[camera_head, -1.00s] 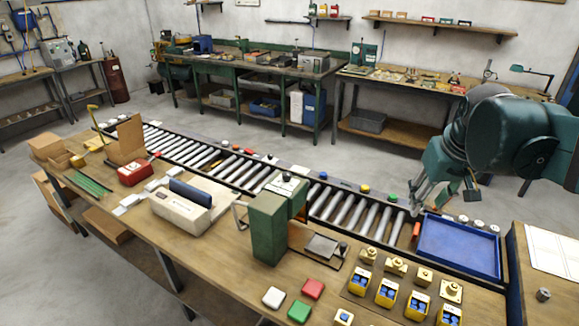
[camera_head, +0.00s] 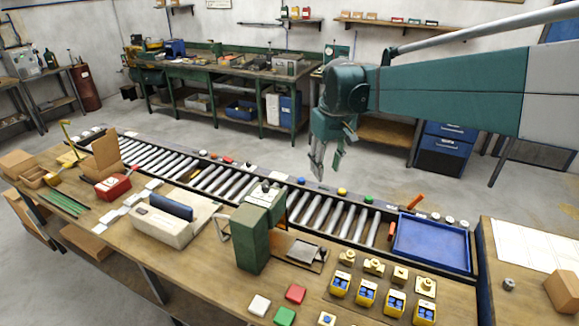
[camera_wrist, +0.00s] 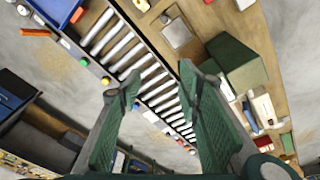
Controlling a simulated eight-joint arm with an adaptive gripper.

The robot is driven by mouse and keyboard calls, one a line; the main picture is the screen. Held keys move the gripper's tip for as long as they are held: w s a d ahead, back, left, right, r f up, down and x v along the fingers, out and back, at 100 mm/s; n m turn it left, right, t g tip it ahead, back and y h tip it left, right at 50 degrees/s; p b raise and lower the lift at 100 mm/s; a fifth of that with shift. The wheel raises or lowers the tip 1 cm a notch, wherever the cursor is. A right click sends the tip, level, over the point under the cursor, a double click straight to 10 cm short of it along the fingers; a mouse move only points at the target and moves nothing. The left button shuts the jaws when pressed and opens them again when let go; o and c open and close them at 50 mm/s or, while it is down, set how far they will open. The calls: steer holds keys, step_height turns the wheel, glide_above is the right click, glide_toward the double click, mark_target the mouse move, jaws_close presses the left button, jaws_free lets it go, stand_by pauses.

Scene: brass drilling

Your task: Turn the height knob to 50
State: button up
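The green drilling machine (camera_head: 251,236) stands upright on the front bench, with a small flat metal plate (camera_head: 303,251) at its right. A small dark knob-like part shows on its top, but I cannot tell which part is the height knob or read any scale. The machine also shows at the upper right of the wrist view (camera_wrist: 238,62). My gripper (camera_head: 318,172) hangs fingers down, well above and beyond the roller conveyor, to the right of the machine in the head view. Its fingers are apart in the wrist view (camera_wrist: 160,72), with nothing between them.
The roller conveyor (camera_head: 330,212) runs behind the machine, with coloured buttons along its far rail. A blue tray (camera_head: 432,243) sits at its right end. The air around my gripper is clear.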

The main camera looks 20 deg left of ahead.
steer(key=a+f+n+p, duration=0.2)
steer(key=a+p, duration=0.1)
steer(key=a, duration=0.8)
steer(key=n+g+h+p, duration=0.1)
steer(key=g+p, duration=0.1)
glide_toward(265, 185)
steer(key=shift+d+f, duration=0.25)
steer(key=shift+d, duration=0.2)
steer(key=shift+a+f+n, duration=0.2)
steer(key=shift+a+n, duration=0.1)
steer(key=shift+a, duration=0.1)
steer(key=shift+f, duration=0.1)
steer(key=shift+f, duration=3.8)
steer(key=c, duration=0.9)
